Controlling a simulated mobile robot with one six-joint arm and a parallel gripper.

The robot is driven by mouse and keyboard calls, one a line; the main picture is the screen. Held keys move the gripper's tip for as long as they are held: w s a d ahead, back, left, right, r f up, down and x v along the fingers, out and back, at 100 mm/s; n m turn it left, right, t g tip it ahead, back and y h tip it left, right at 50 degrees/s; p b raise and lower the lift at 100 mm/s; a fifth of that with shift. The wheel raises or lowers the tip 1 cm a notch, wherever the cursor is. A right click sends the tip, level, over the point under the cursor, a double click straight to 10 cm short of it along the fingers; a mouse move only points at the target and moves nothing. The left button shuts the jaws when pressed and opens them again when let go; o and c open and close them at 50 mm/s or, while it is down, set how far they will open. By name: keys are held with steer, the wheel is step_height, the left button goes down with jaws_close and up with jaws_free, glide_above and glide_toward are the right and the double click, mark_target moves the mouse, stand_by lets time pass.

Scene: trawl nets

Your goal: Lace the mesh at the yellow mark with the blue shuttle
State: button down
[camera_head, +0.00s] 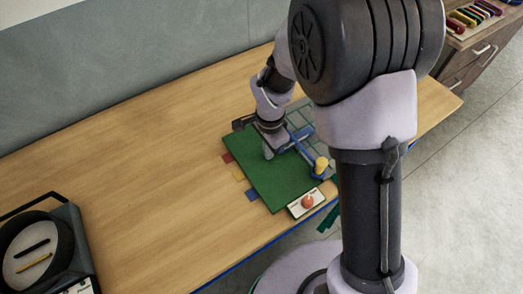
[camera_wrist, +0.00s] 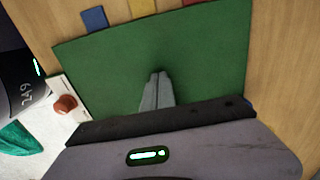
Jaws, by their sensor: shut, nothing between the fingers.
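My gripper (camera_head: 268,153) is shut and empty, pointing down over the green mat (camera_head: 274,186). In the wrist view its closed fingertips (camera_wrist: 157,77) are over bare green mat (camera_wrist: 205,62). A yellow tab (camera_head: 239,175) sits at the mat's left edge between a red tab (camera_head: 228,158) and a blue tab (camera_head: 252,194). The yellow tab (camera_wrist: 142,7) also shows in the wrist view. A blue bar-like piece (camera_head: 299,138) lies right of my gripper; I cannot tell if it is the shuttle. The grid mesh (camera_head: 303,114) behind is partly hidden by my arm.
A yellow knob (camera_head: 321,163) stands near the mat's right side. A white card with a red-orange knob (camera_head: 307,201) is at the front edge. A dark tray (camera_head: 72,225) stands at the table's left end. The table (camera_head: 150,165) between tray and mat is clear.

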steer(key=shift+w+d, duration=0.35)
steer(key=shift+d, duration=0.2)
steer(key=shift+w+d, duration=0.65)
steer(key=shift+d, duration=0.3)
steer(key=shift+a, duration=0.1)
